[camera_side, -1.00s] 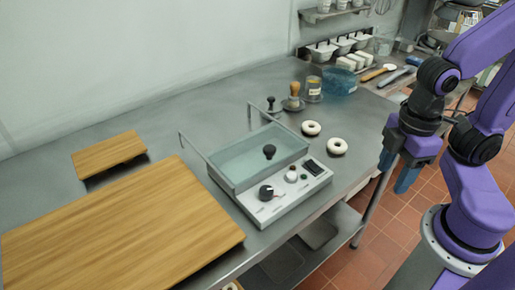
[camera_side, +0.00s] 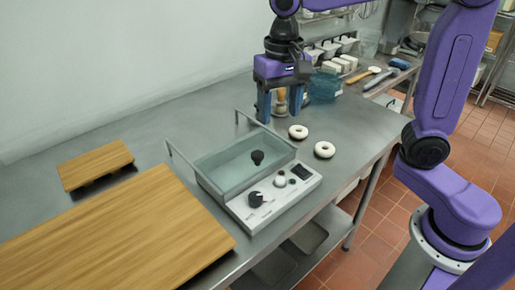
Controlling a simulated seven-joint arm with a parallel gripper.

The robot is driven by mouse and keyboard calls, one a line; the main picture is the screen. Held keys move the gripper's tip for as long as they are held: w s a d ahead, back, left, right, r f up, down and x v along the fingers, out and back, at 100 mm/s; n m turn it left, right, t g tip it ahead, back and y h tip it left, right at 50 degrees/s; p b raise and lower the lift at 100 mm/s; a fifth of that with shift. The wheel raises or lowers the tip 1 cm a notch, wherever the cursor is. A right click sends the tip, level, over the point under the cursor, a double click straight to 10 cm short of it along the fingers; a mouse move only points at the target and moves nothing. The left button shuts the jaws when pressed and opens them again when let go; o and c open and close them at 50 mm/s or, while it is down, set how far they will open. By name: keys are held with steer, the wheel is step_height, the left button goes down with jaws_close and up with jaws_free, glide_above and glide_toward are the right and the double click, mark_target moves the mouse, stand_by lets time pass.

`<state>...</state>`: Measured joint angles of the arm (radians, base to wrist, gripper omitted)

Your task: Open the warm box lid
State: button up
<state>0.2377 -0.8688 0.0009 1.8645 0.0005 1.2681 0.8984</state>
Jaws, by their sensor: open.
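The warm box appears to be the grey box (camera_side: 212,190) with a white control panel (camera_side: 275,200) in the middle of the steel table. Its top is pale and glassy. A black knob (camera_side: 257,157) stands over that top, which looks closed, though I cannot tell a clear lid from the water surface. My gripper (camera_side: 281,110) is open and empty, with its blue fingers pointing down. It is behind the box, up and to the right of the knob in the picture, apart from it. It partly hides small items on the table.
A large wooden board (camera_side: 110,235) and a smaller board (camera_side: 95,165) lie left. A blue clear container (camera_side: 325,87) stands behind the gripper. Thin metal handles rise beside the box.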

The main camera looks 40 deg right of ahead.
mark_target(258, 153)
steer(key=w+r+m, duration=0.3)
steer(key=w+m, duration=0.3)
step_height(258, 153, down, 18)
steer(key=shift+w+a+r, duration=0.15)
stand_by(0.4)
